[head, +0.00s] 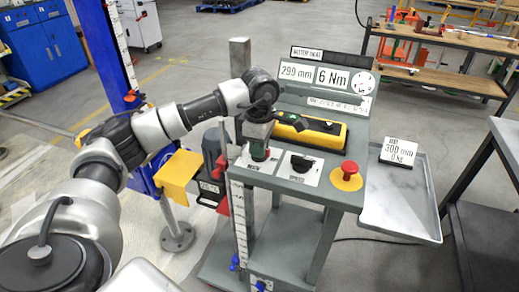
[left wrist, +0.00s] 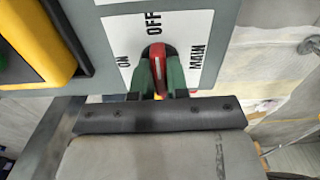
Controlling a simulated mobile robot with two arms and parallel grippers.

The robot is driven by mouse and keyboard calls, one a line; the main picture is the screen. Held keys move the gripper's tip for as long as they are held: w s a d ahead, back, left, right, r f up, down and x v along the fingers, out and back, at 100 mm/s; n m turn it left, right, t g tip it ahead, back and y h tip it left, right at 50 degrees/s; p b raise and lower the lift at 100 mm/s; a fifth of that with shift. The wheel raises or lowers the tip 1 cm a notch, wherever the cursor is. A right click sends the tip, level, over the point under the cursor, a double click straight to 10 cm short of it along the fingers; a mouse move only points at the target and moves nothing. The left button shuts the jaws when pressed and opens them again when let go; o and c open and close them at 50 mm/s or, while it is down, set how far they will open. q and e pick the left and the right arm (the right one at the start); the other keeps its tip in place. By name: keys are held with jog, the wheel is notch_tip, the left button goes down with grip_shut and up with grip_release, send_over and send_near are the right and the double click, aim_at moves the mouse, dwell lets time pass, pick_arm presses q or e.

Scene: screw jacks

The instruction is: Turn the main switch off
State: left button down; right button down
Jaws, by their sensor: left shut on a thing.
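The main switch has a red handle (left wrist: 158,62) on a white plate (left wrist: 206,30) marked ON, OFF and MAIN. In the left wrist view the handle runs roughly up and down, its far end just below the word OFF. ON is to its left. My left gripper (left wrist: 160,78) has green fingertips on both sides of the handle and is shut on it. In the head view my left gripper (head: 259,153) reaches down over the switch plate (head: 246,163) at the console's left front and hides most of the switch. My right gripper is not in view.
On the grey console (head: 310,205) are a black knob (head: 300,163), a red mushroom button (head: 349,170) and a yellow-black pendant (head: 310,131). A blue screw jack column (head: 160,158) stands left. A grey tray (head: 395,215) sticks out right.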

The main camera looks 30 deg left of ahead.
pick_arm(q)
jog(key=shift+r, duration=0.1)
dwell(0.5)
jog(key=c, duration=1.1)
grip_release()
notch_tip(320, 180, up, 11)
jog(key=shift+f+b, duration=0.1)
jog(key=shift+b, duration=0.55)
jog(key=shift+f, duration=0.1)
